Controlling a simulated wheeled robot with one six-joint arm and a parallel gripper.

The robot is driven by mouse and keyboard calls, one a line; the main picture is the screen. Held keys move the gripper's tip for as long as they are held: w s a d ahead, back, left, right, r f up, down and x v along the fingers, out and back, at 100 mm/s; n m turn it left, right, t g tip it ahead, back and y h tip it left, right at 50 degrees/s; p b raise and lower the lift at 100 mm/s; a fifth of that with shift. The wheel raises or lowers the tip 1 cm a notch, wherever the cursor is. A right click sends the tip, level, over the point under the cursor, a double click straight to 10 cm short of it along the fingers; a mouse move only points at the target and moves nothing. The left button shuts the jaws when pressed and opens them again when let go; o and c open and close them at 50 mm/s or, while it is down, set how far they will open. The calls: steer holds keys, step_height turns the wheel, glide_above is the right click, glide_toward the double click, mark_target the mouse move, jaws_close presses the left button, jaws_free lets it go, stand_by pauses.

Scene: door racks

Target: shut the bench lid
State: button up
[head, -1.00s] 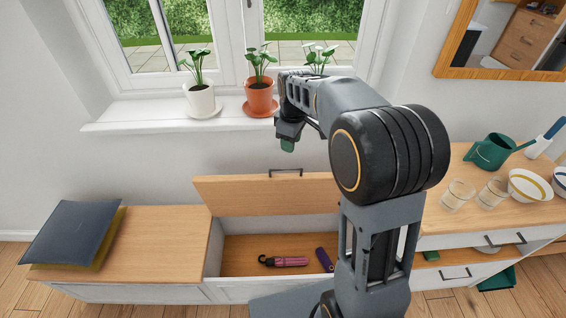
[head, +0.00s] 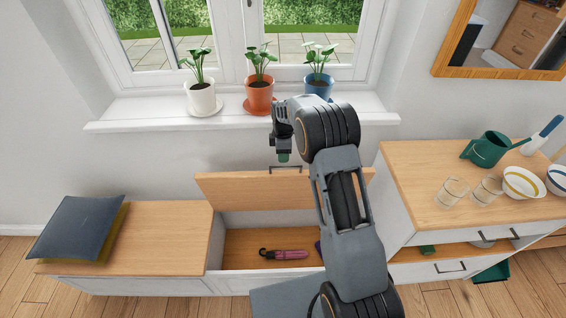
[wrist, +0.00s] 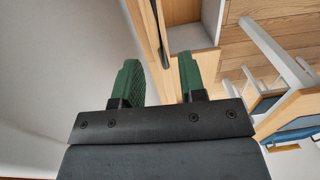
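The bench lid (head: 245,190) is a light wood panel standing raised at the back of the open bench compartment (head: 232,246). A dark bar handle (head: 287,168) sits on its upper edge. My gripper (head: 283,157) points down just above this handle, apparently not touching it. In the wrist view, the two green fingers of my gripper (wrist: 159,78) are apart with nothing between their tips. A dark bar, seemingly the handle (wrist: 160,35), shows beyond them, beside the lid's wood (wrist: 144,30). My arm hides the lid's right part and the compartment's right side.
A pink umbrella-like item (head: 284,254) lies in the compartment, with a purple item (head: 318,246) partly hidden. Cushions (head: 78,228) lie on the left bench top. Potted plants (head: 259,92) line the sill (head: 150,116). A cabinet (head: 420,185) with glasses and bowls stands right.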

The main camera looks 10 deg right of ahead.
steer(key=shift+s+f+p, duration=0.1)
steer(key=shift+f+p, duration=0.25)
steer(key=shift+f, duration=2.25)
steer(key=shift+c, duration=0.3)
jaws_close()
